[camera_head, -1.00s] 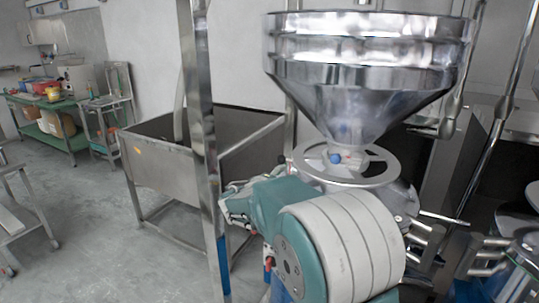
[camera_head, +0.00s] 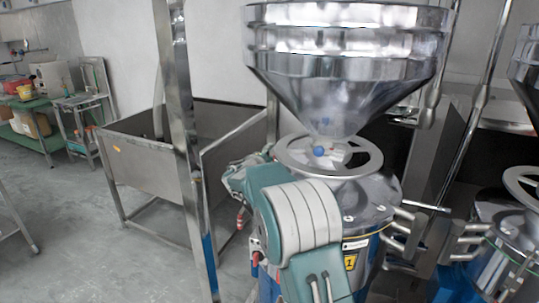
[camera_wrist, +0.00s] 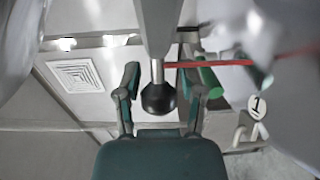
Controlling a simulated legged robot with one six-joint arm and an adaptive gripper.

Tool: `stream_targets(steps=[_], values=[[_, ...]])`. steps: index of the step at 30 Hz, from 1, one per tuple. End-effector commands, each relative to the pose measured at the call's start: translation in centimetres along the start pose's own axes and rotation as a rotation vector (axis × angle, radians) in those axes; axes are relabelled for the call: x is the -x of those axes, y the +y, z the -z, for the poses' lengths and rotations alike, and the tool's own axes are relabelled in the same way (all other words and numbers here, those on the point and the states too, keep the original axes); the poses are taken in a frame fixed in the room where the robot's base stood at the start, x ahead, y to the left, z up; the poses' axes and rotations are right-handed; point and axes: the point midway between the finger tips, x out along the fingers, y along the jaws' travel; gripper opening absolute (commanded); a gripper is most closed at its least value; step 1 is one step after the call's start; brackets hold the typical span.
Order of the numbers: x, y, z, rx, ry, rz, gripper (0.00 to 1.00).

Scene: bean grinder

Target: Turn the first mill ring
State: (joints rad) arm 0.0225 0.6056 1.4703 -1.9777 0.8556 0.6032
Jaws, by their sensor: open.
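The first mill (camera_head: 372,225) carries a yellow "1" label and stands right of centre in the head view. Its silver spoked ring (camera_head: 281,160) lies level under the large steel hopper (camera_head: 345,65). My gripper (camera_wrist: 158,72) is open in the wrist view, its two fingers at either side of a black ball knob (camera_wrist: 159,99) on a metal rod. I cannot tell whether they touch it. A round white "1" tag (camera_wrist: 257,107) shows to the right. In the head view my gripper is largely hidden behind my teal and grey arm, left of the mill.
A steel bin (camera_head: 150,160) on legs and a steel post (camera_head: 186,150) stand left of the mill. Another mill (camera_head: 500,250) stands close at the right. A green handle (camera_wrist: 211,84) and a red rod (camera_wrist: 225,63) lie right of my fingers. Open floor is at far left.

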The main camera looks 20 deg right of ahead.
Motion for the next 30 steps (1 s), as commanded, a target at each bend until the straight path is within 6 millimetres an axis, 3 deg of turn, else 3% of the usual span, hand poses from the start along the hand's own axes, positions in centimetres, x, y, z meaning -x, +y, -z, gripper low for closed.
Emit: stream_targets(steps=[7, 8, 11, 12, 30], values=[[-0.14, 0.01, -0.01, 0.001, 0.0, 0.0, 0.51], [-0.14, 0.01, -0.01, 0.0, 0.0, 0.0, 0.47], [-0.13, 0.01, -0.01, 0.001, 0.0, 0.0, 0.02], [-0.13, -0.01, 0.0, 0.001, 0.0, 0.0, 0.0], [-0.15, -0.3, 0.09, 0.002, -0.002, 0.006, 0.0]])
